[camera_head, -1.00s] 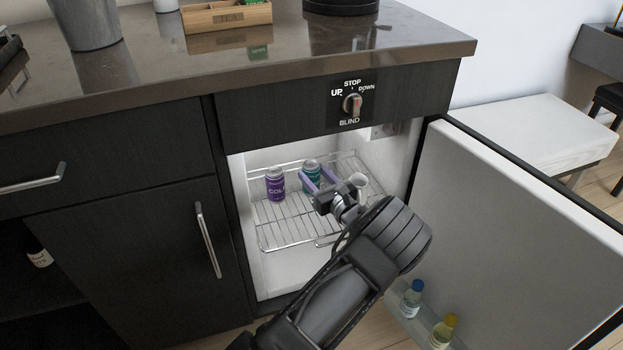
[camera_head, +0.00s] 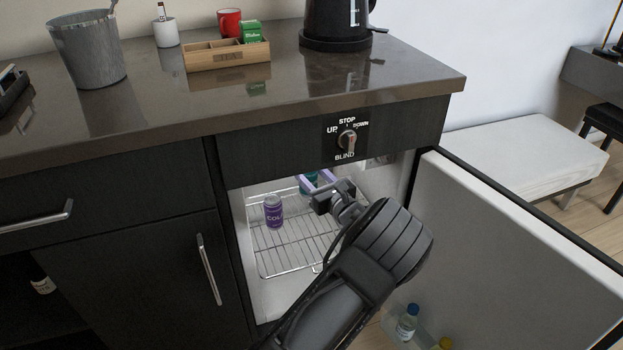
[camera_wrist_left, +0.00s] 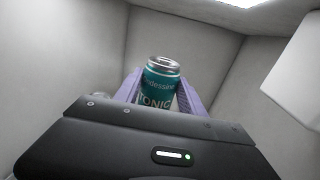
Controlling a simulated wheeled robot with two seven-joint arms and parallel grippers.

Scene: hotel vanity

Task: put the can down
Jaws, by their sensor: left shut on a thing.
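The teal tonic can (camera_head: 309,185) is inside the open mini fridge, held upright between the purple fingers of my left gripper (camera_head: 314,179). In the left wrist view the can (camera_wrist_left: 160,85) shows its silver top and the word TONIC, with a finger on each side. The can appears raised above the wire rack (camera_head: 290,245). The fridge's upper edge and my gripper hide part of it in the head view. A purple cola can (camera_head: 273,211) stands on the rack to the left. My right gripper is not in view.
The fridge door (camera_head: 510,250) stands open at the right, with bottles (camera_head: 407,322) on its low shelf. The counter edge (camera_head: 330,105) and blind-switch panel (camera_head: 346,140) are above the opening. The front of the rack is clear.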

